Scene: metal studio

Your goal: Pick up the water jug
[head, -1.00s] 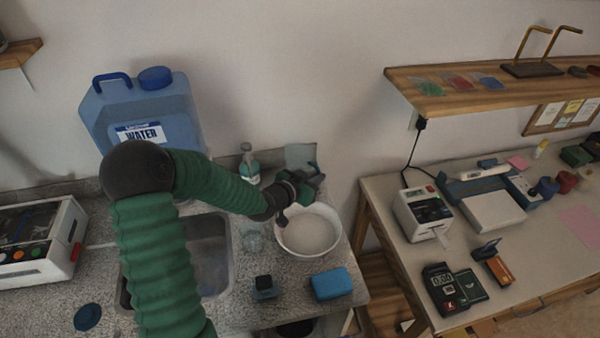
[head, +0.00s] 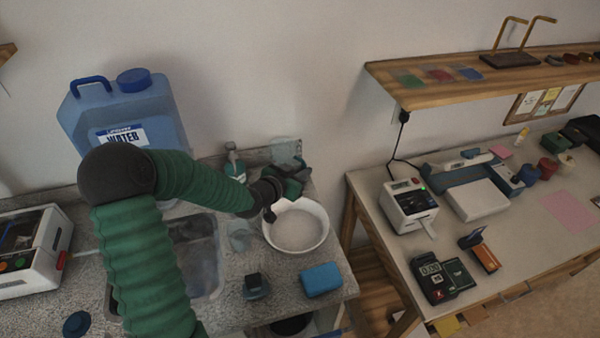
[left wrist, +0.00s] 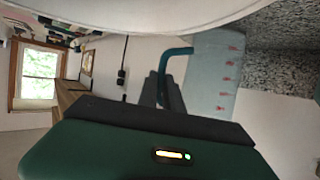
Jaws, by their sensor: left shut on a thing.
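A pale, see-through jug with a teal handle (left wrist: 178,55) and red marks (left wrist: 222,70) shows in the left wrist view. In the head view the pale jug (head: 288,152) stands by the wall, partly hidden behind my gripper. My left gripper (head: 292,184) is shut on its handle, behind the white bowl; the dark fingers (left wrist: 160,92) show at the handle. A large blue container (head: 130,110) labelled WATER stands upright behind the sink, partly hidden by my arm. My right gripper is not in view.
The white bowl (head: 297,226) is just in front of my gripper. A bottle (head: 235,163), a clear glass (head: 239,236), a blue sponge-like block (head: 321,280) and the sink (head: 195,255) are close by. A table (head: 372,190) with devices is at right, under a wooden shelf (head: 440,88).

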